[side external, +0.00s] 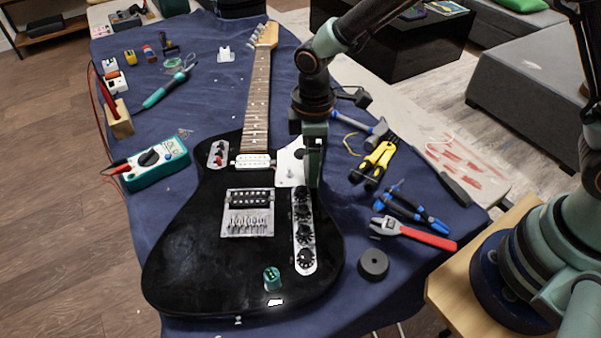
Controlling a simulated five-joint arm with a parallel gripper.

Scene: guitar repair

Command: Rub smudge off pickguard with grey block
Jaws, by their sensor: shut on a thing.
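The black electric guitar (190,245) lies face up on the blue cloth, neck pointing away. Its white pickguard (284,166) shows to the right of the neck pickup. A dark mark (299,154) shows on the pickguard beside my gripper; I cannot tell whether it is the smudge. My gripper (313,184) points down at the pickguard's right edge and covers part of it. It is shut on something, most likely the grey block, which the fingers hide. I cannot tell whether the held thing touches the pickguard.
Control knobs (305,233) stand just below my gripper. Pliers (374,164), a hammer (365,126), a red-handled wrench (412,232) and a dark round puck (373,264) lie to the right. A multimeter (155,164) lies left. The lower guitar body is mostly clear.

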